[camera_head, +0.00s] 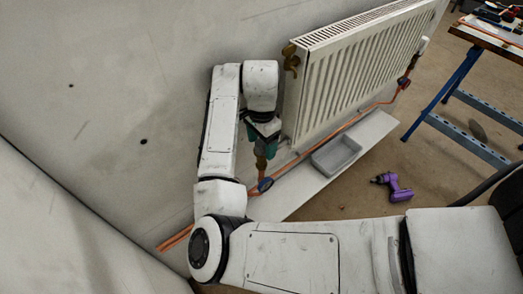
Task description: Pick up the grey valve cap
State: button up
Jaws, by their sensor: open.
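My arm reaches up along the wall, and my gripper (261,163) points down near the lower left corner of the white radiator (365,65). The gripper is open. It is small here, and my own arm covers part of it. I cannot make out a grey valve cap; it may be hidden behind my gripper or too small to tell. A brass valve fitting (290,57) sits at the radiator's upper left corner, above and to the right of my gripper. A grey tray (336,157) stands on the pale ledge below the radiator, to the right of my gripper.
Copper pipes (325,140) run low along the wall, with a dark blue part (265,185) just below my gripper. A purple drill (395,187) lies on the brown floor. A blue-legged workbench (490,38) with tools stands at upper right. Floor between is mostly clear.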

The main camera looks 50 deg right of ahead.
jog(key=shift+f, duration=0.1)
jog(key=c, duration=1.1)
